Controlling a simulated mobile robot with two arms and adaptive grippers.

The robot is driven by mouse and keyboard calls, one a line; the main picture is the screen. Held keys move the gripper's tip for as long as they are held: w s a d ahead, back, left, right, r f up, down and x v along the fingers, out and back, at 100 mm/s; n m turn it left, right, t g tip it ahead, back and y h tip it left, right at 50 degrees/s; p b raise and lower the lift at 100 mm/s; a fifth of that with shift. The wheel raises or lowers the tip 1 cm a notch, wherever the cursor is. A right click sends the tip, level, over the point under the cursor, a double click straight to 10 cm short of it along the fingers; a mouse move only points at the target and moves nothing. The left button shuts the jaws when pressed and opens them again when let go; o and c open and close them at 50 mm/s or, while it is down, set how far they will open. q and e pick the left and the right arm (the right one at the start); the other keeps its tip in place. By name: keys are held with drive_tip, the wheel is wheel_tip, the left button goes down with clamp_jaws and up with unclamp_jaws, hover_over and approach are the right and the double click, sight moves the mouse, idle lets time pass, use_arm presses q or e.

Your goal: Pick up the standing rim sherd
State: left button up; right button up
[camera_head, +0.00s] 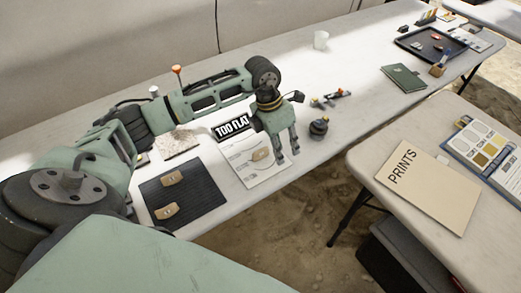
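My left gripper (288,156) points down over the right part of a white printed sheet (270,174) on the long table. Its two fingers are apart, and nothing shows between them. A small tan sherd (260,154) is on the sheet, just left of the fingers and apart from them in the picture. Two more tan sherds, an upper one (172,178) and a lower one (167,212), lie on a black ribbed mat (202,187) left of the sheet. I cannot tell which sherd is the standing rim sherd. My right gripper is not in view.
A "TOO FLAT" sign (232,125) stands behind the sheet. A dark round object (319,128) is right of the gripper. A "PRINTS" folder (428,187) lies on another table.

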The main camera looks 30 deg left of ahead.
sight(260, 150)
use_arm(q)
drive_tip(key=a, duration=0.2)
drive_tip(key=a+y, duration=0.1)
drive_tip(key=a, duration=0.1)
drive_tip(key=a+y, duration=0.1)
drive_tip(key=a, duration=0.2)
drive_tip(key=shift+s+r+n+g, duration=0.15)
drive_tip(key=shift+r+n+g, duration=0.15)
drive_tip(key=shift+r, duration=0.1)
drive_tip(key=shift+s+a+f+y+b, duration=0.1)
drive_tip(key=shift+a+f+y+b, duration=0.15)
drive_tip(key=shift+f+b, duration=0.3)
drive_tip(key=shift+a+f+y+b, duration=0.15)
drive_tip(key=shift+a+f+b, duration=0.1)
drive_tip(key=shift+f+b, duration=0.25)
drive_tip(key=f+b, duration=0.1)
drive_tip(key=f, duration=0.1)
drive_tip(key=f+b, duration=0.2)
drive_tip(key=f, duration=0.1)
drive_tip(key=shift+w+d+f, duration=0.3)
drive_tip(key=shift+r, duration=0.1)
drive_tip(key=shift+c, duration=0.4)
clamp_jaws()
